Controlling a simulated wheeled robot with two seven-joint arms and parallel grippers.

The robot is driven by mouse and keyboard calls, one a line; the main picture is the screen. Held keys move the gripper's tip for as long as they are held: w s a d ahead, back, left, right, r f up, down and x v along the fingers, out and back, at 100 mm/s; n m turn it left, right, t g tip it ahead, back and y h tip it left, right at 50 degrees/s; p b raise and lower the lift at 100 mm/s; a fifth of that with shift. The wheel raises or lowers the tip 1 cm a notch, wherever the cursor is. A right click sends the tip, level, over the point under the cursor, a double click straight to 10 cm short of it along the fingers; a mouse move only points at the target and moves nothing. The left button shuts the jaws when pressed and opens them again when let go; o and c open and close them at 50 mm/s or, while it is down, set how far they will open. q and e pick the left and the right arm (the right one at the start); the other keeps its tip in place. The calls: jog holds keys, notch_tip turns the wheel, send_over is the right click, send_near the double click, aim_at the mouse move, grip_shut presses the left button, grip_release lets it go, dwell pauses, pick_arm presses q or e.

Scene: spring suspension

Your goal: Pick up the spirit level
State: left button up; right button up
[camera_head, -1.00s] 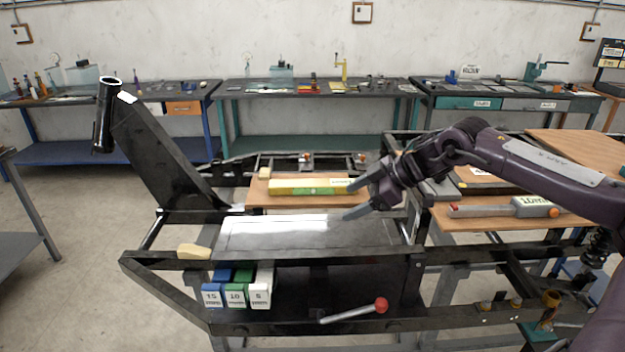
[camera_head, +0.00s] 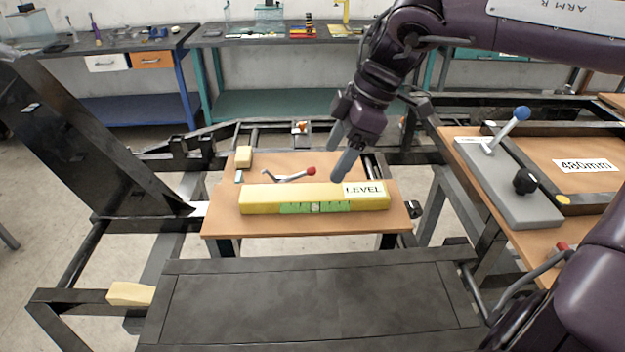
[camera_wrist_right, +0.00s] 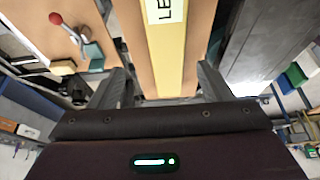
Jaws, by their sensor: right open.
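The spirit level (camera_head: 265,200) is a long yellow bar with a green strip and a white "LEVEL" label, lying on a small wooden board (camera_head: 225,224) in the head view. My right gripper (camera_head: 341,155) is open and points down just above the level, near its labelled right end. In the right wrist view the level (camera_wrist_right: 167,62) runs away between the two spread fingers of the right gripper (camera_wrist_right: 164,85). I cannot tell whether a finger touches it. My left gripper is not in view.
Behind the level lie a red-tipped lever (camera_head: 292,175) and a pale block (camera_head: 243,156). A dark flat panel (camera_head: 315,305) lies in front. On the right, a wooden bench holds a grey plate with a blue-knobbed lever (camera_head: 507,130). Another pale block (camera_head: 130,293) sits on the frame at left.

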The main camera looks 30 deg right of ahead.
aim_at(315, 191)
jog(key=shift+a+f, duration=0.1)
jog(key=shift+f, duration=0.25)
jog(key=x, duration=0.2)
jog(key=p+x, duration=0.1)
jog(key=x, duration=0.1)
jog(key=a+x, duration=0.1)
jog(key=x, duration=0.1)
jog(key=shift+s+p, duration=0.25)
jog(key=shift+p, duration=0.1)
jog(key=shift+w+a+f, duration=0.15)
jog(key=shift+a+f, duration=0.05)
jog(key=shift+f, duration=0.15)
jog(key=c, duration=1.2)
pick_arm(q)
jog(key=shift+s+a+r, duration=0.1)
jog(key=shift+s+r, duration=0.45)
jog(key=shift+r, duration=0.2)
pick_arm(e)
jog(key=shift+r, duration=0.1)
jog(key=shift+c, duration=0.4)
